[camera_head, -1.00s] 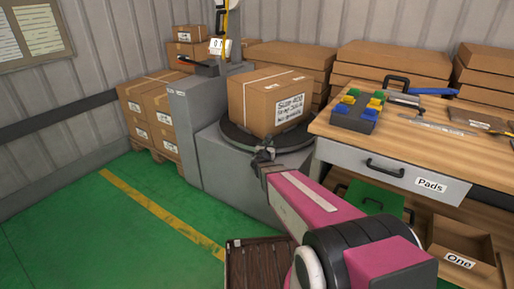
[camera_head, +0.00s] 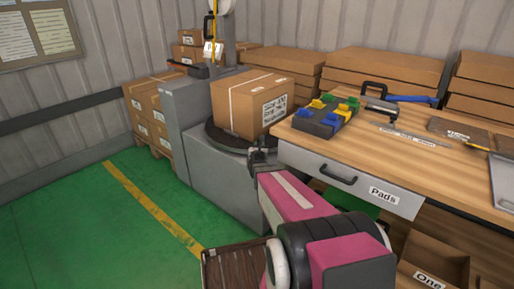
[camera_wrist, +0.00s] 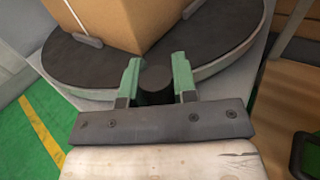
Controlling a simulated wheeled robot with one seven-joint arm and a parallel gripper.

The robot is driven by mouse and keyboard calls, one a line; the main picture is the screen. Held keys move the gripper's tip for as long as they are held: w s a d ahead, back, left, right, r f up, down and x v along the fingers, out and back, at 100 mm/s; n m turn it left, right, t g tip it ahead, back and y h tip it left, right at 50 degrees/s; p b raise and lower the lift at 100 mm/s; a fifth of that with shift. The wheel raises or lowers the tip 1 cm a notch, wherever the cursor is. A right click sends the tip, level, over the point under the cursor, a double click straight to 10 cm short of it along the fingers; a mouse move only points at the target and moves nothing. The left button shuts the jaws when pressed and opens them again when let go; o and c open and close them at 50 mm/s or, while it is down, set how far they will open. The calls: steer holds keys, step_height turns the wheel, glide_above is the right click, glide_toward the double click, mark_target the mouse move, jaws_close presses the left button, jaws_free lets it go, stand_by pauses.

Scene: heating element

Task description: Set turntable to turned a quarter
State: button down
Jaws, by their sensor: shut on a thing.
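The turntable (camera_head: 222,141) is a dark round plate on a grey base, with a cardboard box (camera_head: 237,110) standing on it. The wrist view shows the turntable's dark top (camera_wrist: 218,35) and the box's lower part (camera_wrist: 135,18). My gripper (camera_head: 258,156) is at the turntable's near rim. In the wrist view its green fingers (camera_wrist: 156,75) are shut around a dark upright knob (camera_wrist: 155,82) at the plate's edge. The knob is hard to make out in the head view.
A workbench (camera_head: 400,155) stands close on the right, with a tool block (camera_head: 325,118) and a Pads drawer (camera_head: 345,178). A grey cabinet (camera_head: 180,130) is left of the turntable. Green floor (camera_head: 80,220) is clear at left.

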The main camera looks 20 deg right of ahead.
steer(key=shift+w, duration=0.15)
steer(key=c, duration=0.9)
jaws_free()
steer(key=v, duration=1.1)
